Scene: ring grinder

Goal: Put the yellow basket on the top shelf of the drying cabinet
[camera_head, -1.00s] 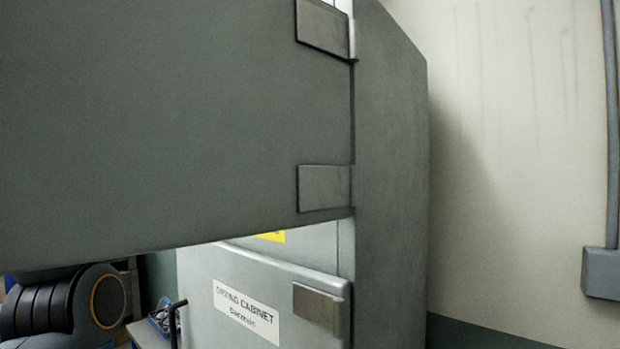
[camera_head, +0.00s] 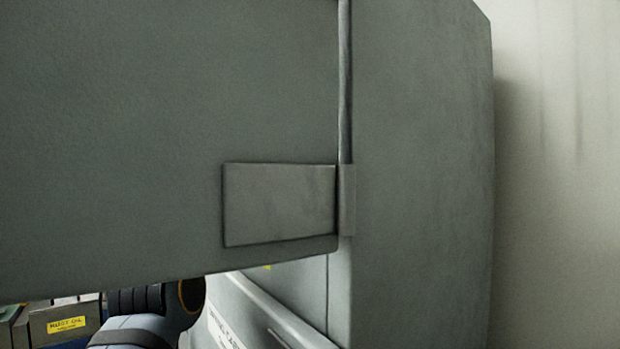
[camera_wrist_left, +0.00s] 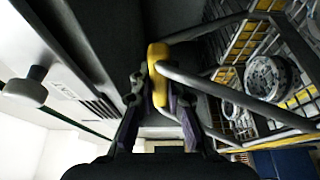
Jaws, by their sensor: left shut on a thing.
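The drying cabinet (camera_head: 425,150) fills most of the head view. Its grey upper door (camera_head: 130,120) is swung open toward me and hides the interior, the shelves and my left gripper. In the left wrist view my left gripper (camera_wrist_left: 160,92) is shut on the yellow grip (camera_wrist_left: 157,66) of the basket's grey handle. The yellow wire basket (camera_wrist_left: 240,45) hangs to the right of the fingers there, with round metal parts (camera_wrist_left: 270,77) inside. I cannot tell its height relative to the top shelf. My right gripper is in neither view.
The lower cabinet door (camera_head: 265,318) with a white label is partly visible under the upper door. A box with a yellow label (camera_head: 66,325) is at lower left. A pale wall (camera_head: 560,150) stands right of the cabinet.

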